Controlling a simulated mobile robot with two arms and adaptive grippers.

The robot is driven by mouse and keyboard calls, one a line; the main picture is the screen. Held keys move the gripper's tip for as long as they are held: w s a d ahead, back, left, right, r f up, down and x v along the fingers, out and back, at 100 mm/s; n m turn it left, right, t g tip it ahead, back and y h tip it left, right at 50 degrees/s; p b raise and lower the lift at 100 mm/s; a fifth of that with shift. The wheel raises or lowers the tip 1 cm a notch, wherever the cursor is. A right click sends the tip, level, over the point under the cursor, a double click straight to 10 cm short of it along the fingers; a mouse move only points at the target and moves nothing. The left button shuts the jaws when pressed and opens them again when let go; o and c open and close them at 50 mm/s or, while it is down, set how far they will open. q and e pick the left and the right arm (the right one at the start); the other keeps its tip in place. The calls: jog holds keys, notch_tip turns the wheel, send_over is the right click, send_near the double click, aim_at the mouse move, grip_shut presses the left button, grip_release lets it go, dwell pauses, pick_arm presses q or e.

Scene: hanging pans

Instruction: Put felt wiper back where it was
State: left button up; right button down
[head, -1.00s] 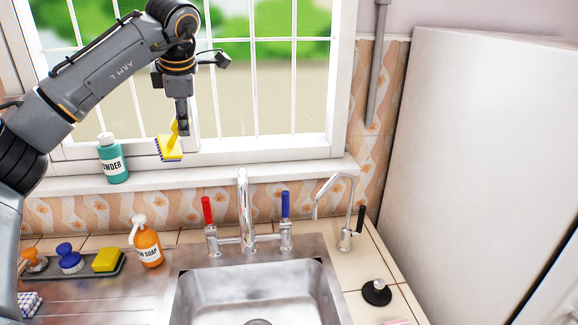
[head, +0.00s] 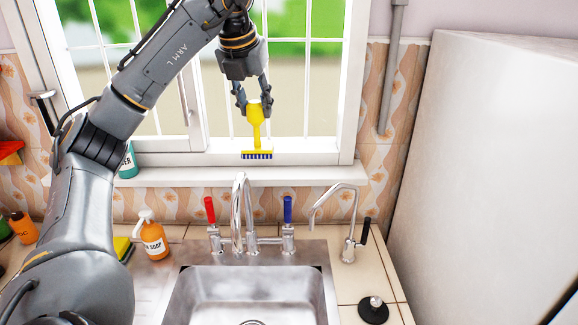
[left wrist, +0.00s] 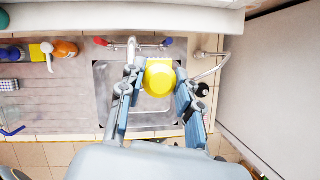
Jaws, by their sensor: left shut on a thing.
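The felt wiper (head: 256,128) is yellow, with a flat head and a dark blue-and-white underside. My left gripper (head: 254,106) is shut on the top of its handle. The wiper hangs upright with its head down, in front of the window and just above the sill in the head view. In the left wrist view the yellow wiper (left wrist: 159,77) shows between the two fingers, seen from above over the sink. My right gripper is not in view.
The white sill (head: 230,176) runs below the window. The tap (head: 240,215), a curved side tap (head: 349,235) and a soap bottle (head: 153,238) stand behind the sink (head: 250,290). A green bottle (head: 129,162) is partly hidden by my arm. A tall white cabinet (head: 490,150) bounds the right.

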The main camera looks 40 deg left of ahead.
pick_arm(q)
jog(key=shift+w+a+f, duration=0.3)
jog(key=shift+w+a, duration=0.05)
jog(key=shift+w, duration=0.15)
jog(key=shift+w+a+f, duration=0.3)
jog(key=shift+w+a, duration=0.05)
jog(key=shift+w, duration=0.1)
jog(key=w+a+f+p, duration=0.5)
jog(key=w+f, duration=0.5)
jog(key=f, duration=0.2)
jog(key=shift+a+p, duration=0.25)
jog(key=shift+p, duration=0.25)
jog(key=shift+r, duration=0.1)
jog(key=o, duration=1.1)
jog(key=shift+o, duration=0.2)
